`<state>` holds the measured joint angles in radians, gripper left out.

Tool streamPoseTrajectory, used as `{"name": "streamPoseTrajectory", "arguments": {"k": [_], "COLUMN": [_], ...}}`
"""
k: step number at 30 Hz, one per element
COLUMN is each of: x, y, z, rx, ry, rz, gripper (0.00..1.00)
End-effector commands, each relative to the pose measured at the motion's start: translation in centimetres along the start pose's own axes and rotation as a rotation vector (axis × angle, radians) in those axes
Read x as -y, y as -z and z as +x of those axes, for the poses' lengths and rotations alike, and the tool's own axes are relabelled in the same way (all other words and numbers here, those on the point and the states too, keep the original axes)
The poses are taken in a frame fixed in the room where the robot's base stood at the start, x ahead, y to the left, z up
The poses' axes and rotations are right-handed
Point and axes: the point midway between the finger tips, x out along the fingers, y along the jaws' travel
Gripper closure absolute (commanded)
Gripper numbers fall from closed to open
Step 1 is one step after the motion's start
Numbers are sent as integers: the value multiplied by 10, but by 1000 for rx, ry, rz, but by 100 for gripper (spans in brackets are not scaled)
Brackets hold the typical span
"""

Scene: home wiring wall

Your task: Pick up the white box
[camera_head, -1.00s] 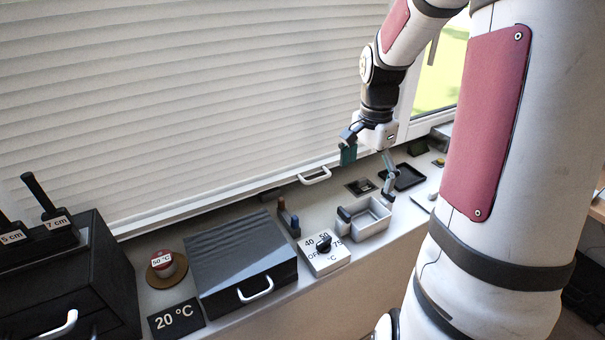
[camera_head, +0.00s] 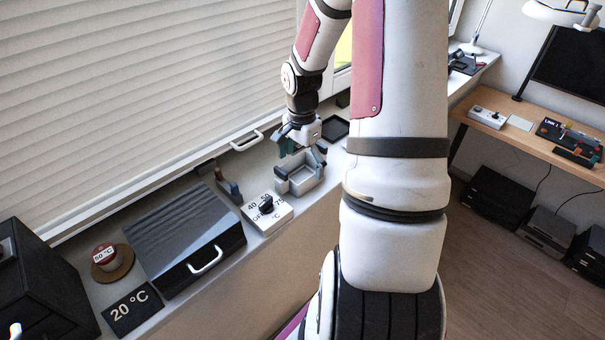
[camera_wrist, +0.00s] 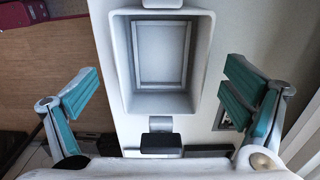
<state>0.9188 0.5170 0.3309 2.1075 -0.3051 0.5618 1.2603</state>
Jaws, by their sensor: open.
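The white box (camera_head: 298,185) is an open, light grey-white tray with dark handles, standing on the sill counter. In the wrist view the box (camera_wrist: 161,103) is empty, upright and centred ahead, with one dark handle at its near end. My gripper (camera_head: 301,152) hangs just above the box. In the wrist view my gripper (camera_wrist: 160,88) is open, its teal-padded fingers spread to the left and right of the box with a gap on both sides. Nothing is held. The far end of the box is cut off in the wrist view.
A white dial box (camera_head: 267,212) stands left of the box, then a dark lidded case (camera_head: 185,240) with a white handle. A black tray (camera_head: 335,128) lies behind. The blind (camera_head: 130,100) rises close behind the counter. A wooden desk (camera_head: 540,140) is at the right.

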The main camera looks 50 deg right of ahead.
Motion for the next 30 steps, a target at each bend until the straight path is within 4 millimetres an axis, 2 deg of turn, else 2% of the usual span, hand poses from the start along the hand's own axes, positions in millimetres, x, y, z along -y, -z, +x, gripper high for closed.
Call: {"name": "streamPoseTrajectory", "arguments": {"k": [6,9,30], "x": [1,1,2], "y": [0,0,0], "z": [28,33,38], "rx": [2,0,-1], "ry": [-3,-1,-1], "rz": [-1,-1,-1], "gripper": [6,6,6]}}
